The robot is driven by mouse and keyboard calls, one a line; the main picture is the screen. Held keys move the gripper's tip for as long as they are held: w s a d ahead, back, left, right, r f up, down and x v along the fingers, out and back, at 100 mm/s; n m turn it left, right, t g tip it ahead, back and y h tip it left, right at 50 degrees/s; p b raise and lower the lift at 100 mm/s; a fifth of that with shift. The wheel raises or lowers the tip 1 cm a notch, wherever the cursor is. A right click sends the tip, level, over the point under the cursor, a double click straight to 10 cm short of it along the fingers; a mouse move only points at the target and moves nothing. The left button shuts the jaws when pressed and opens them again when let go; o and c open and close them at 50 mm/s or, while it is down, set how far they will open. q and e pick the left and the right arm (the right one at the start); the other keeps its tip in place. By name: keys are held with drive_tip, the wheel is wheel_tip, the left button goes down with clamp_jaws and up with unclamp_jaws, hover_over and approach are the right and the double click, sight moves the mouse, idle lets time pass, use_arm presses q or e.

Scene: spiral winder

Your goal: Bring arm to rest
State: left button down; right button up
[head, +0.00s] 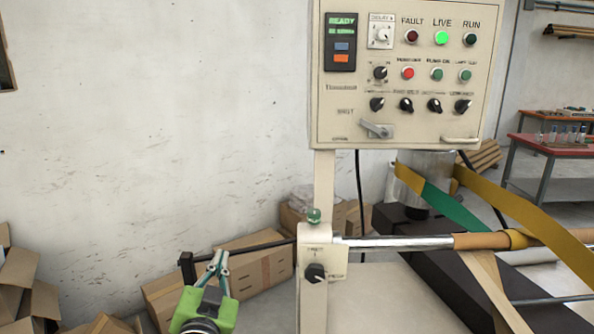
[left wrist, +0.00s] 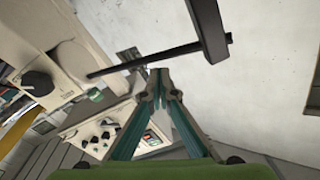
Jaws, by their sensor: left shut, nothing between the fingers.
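My left gripper (head: 219,262) is green-bodied and low in the head view, left of the machine's small control box (head: 313,262). Its fingers point up and are shut with nothing between them. A black bar with an upright end (head: 187,268) reaches left from the box, close to the fingertips in the picture; I cannot tell whether they touch. In the left wrist view the shut fingertips (left wrist: 159,76) point at the bar (left wrist: 150,60) and the pale wall. My right gripper is not in view.
A control panel (head: 405,125) stands above, with a green LIVE lamp (head: 441,38) lit. A steel roller (head: 395,242) with yellow and green bands extends right. Cardboard boxes (head: 262,268) lie along the wall. A red-topped table (head: 556,148) stands far right.

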use_arm(q)
drive_tip(key=s+a+f+n+g, duration=0.15)
drive_tip(key=s+f+g, duration=0.25)
drive_tip(key=s+f, duration=0.45)
drive_tip(key=s+a+f+n+g, duration=0.1)
drive_tip(key=s+a+f+g, duration=0.4)
drive_tip(key=f, duration=0.7)
drive_tip(key=s+d+f+g, duration=0.1)
drive_tip(key=s+f+g, duration=0.3)
drive_tip(key=s, duration=0.7)
drive_tip(key=s+d+f+g, duration=0.1)
drive_tip(key=s+f+g, duration=0.1)
drive_tip(key=s+f, duration=0.75)
drive_tip(key=s+f+g, duration=0.1)
drive_tip(key=s+f, duration=0.2)
drive_tip(key=f, duration=1.9)
drive_tip(key=s+a+f+g, duration=0.1)
drive_tip(key=s+a+f, duration=0.1)
drive_tip(key=s+f, duration=1.5)
drive_tip(key=shift+s+a+m+h, duration=0.3)
drive_tip(key=shift+s+a+m, duration=0.05)
drive_tip(key=shift+a, duration=0.05)
drive_tip(key=shift+f, duration=0.1)
